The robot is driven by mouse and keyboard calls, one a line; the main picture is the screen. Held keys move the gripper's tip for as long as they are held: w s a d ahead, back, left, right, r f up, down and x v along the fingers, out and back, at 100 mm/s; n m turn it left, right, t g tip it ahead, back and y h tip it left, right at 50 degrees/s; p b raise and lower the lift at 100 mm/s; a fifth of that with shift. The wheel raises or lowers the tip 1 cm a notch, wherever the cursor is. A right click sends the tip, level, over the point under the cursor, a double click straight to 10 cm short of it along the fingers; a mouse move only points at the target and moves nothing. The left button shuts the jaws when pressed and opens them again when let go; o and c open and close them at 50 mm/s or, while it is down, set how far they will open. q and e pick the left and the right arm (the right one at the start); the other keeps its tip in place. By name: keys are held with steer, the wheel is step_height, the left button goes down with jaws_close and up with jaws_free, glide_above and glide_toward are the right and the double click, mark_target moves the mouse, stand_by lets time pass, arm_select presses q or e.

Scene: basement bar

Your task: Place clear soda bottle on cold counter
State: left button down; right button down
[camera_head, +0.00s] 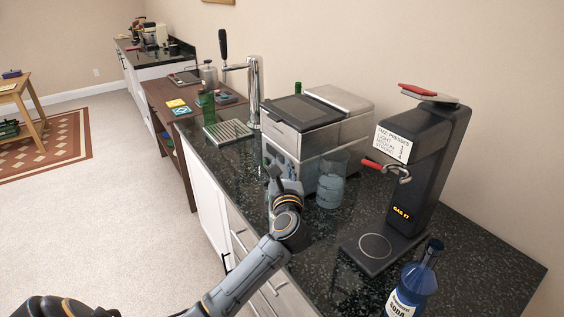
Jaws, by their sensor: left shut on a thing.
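My left gripper (273,172) reaches over the front edge of the dark counter (345,235), in front of the steel-fronted machine. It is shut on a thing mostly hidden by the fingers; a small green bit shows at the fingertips. I cannot tell whether this is the clear soda bottle. A clear vessel with a pale blue lower part (331,184) stands upright on the counter, right of the gripper and apart from it. A blue bottle (415,284) with a white label reading SODA stands at the lower right. My right gripper is not in view.
The steel-fronted machine (320,120) stands against the wall. A black soda machine (430,165) stands to its right. A tap (254,95) with a drip tray (227,132) and a green bottle (207,107) are farther left. The counter's near right part has bare room.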

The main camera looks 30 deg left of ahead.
arm_select(q)
steer(key=shift+r, duration=0.2)
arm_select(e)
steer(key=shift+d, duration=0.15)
arm_select(q)
steer(key=shift+f, duration=0.15)
steer(key=c, duration=1.1)
jaws_free()
steer(key=shift+f, duration=0.1)
steer(key=shift+s, duration=0.1)
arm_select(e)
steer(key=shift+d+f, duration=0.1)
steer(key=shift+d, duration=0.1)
arm_select(q)
steer(key=shift+r, duration=0.25)
steer(key=b+v, duration=0.3)
steer(key=v, duration=0.9)
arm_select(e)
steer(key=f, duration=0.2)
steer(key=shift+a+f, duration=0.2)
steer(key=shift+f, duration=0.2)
